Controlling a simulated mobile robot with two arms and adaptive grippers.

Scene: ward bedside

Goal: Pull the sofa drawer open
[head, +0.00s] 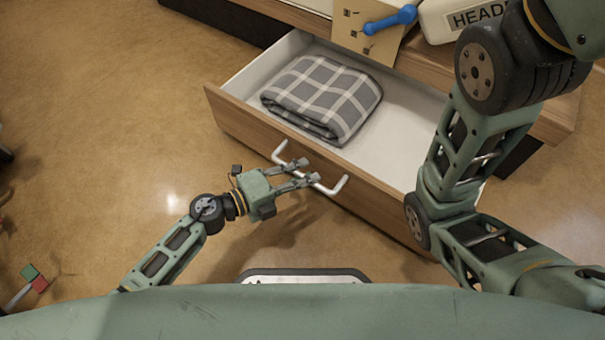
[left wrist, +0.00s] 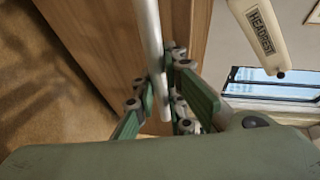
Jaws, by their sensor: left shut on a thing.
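The sofa drawer (head: 232,119) is pulled out, with a wooden front and a white inside. A folded grey plaid blanket (head: 322,97) lies in its left part. A white bar handle (head: 333,187) is on the drawer front. My left gripper (head: 306,172) is shut on the handle near its middle. In the left wrist view the handle (left wrist: 151,40) runs between the fingers of my left gripper (left wrist: 164,78), against the drawer front (left wrist: 100,40). My right arm comes in at the right over the drawer; its gripper is out of view.
Small red and green blocks (head: 35,278) lie on the floor at the far left.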

